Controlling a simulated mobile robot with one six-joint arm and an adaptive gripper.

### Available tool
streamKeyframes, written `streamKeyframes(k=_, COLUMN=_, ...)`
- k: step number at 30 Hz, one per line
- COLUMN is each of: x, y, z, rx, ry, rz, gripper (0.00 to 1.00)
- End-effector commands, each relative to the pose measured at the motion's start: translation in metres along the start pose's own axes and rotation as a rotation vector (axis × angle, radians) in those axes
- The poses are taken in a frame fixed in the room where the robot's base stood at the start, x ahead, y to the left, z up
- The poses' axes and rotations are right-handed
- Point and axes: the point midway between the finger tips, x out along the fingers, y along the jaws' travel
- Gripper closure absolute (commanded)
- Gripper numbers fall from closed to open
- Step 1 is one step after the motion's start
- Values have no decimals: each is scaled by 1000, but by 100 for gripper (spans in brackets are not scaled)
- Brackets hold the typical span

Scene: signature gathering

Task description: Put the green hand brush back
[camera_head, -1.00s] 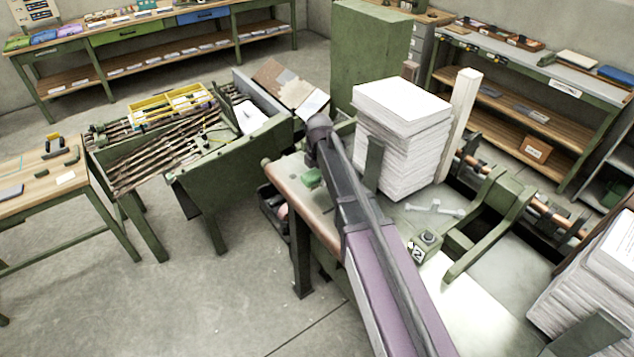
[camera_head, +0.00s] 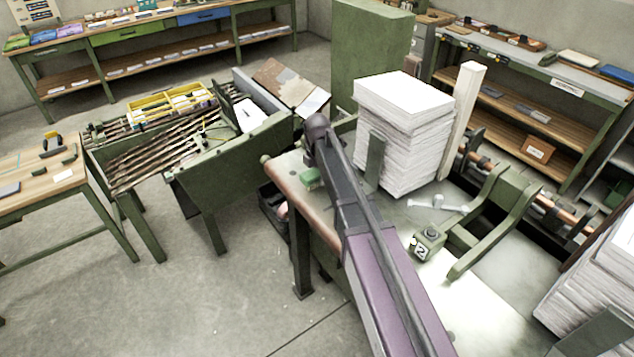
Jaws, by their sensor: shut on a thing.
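A small green thing (camera_head: 309,178) lies at the left end of the press table (camera_head: 290,190), close beside my arm. It may be the green hand brush, but it is too small and partly covered to tell. My arm runs up from the bottom edge to a dark rounded joint in the middle of the view. My gripper does not show, so what it holds is hidden.
A tall paper stack (camera_head: 405,125) stands right of my arm, with a pale post (camera_head: 465,115) behind it. A wrench (camera_head: 438,204) and a numbered green block (camera_head: 428,243) lie on the table. A green rack of rods (camera_head: 160,155) stands left. Floor is clear at lower left.

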Motion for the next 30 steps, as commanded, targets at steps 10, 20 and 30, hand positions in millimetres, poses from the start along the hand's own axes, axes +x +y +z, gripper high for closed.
streamKeyframes(k=10, x=7, y=0, z=0, rx=0, ry=0, rz=0, gripper=74)
streamKeyframes(k=20, x=10, y=0, z=0, rx=1, ry=0, rz=0, gripper=30)
streamKeyframes(k=30, x=10, y=0, z=0, rx=1, ry=0, rz=0, gripper=2)
